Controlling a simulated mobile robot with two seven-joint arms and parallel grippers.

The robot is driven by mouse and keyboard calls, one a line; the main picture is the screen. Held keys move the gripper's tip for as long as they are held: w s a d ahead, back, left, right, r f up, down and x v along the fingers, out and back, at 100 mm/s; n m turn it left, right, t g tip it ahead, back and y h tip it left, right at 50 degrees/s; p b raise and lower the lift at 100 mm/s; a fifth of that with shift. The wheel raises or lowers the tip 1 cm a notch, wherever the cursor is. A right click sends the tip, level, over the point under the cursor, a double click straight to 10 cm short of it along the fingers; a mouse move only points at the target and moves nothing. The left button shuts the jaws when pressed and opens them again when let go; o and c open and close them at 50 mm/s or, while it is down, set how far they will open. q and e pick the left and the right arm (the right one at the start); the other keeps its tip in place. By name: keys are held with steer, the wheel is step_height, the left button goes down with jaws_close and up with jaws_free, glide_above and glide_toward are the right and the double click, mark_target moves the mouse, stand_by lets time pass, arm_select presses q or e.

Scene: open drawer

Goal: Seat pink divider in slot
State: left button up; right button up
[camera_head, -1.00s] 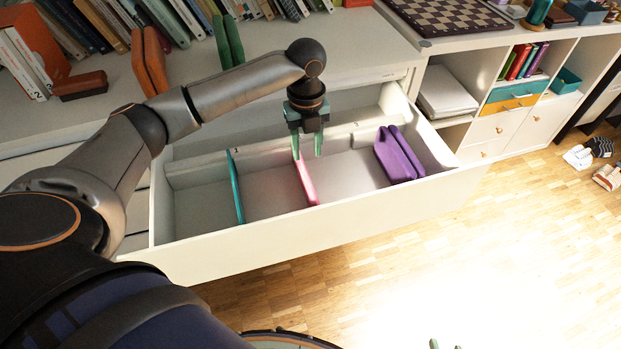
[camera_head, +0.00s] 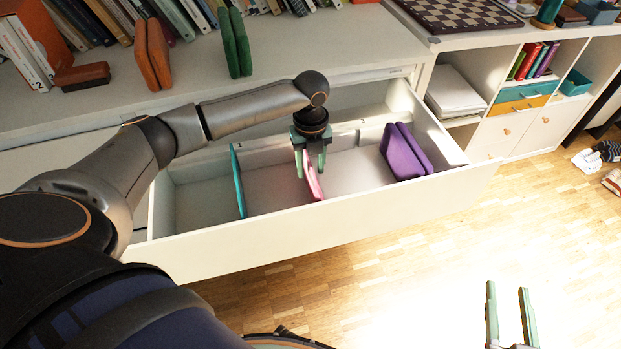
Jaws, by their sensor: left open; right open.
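The pink divider (camera_head: 314,182) stands across the open white drawer (camera_head: 330,222), near its middle. I cannot tell whether its lower edge sits in a slot. My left gripper (camera_head: 311,166) is open and points down at the divider's far end, with its fingers apart around that end or just above it. The gripper hides part of the divider there. My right gripper (camera_head: 508,287) is open and empty over the floor at the lower right, clear of the drawer.
A teal divider (camera_head: 238,182) stands left of the pink one. Purple objects (camera_head: 404,155) lean in the drawer's right part. Orange (camera_head: 153,55) and green (camera_head: 234,43) pieces stand on the top above. Bare floor lies in front.

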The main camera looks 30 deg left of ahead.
mark_target(310, 180)
arm_select(q)
step_height(310, 180, down, 3)
steer(key=shift+a+r+b, duration=0.1)
steer(key=shift+r+b, duration=0.05)
steer(key=shift+b, duration=0.2)
jaws_close()
arm_select(e)
steer(key=r+t, duration=0.1)
steer(key=r, duration=0.1)
steer(key=r+n+t+y, duration=0.1)
steer(key=r, duration=0.2)
steer(key=shift+w+a+r, duration=0.15)
steer(key=shift+w+r, duration=0.05)
steer(key=shift+r, duration=0.05)
stand_by(0.6)
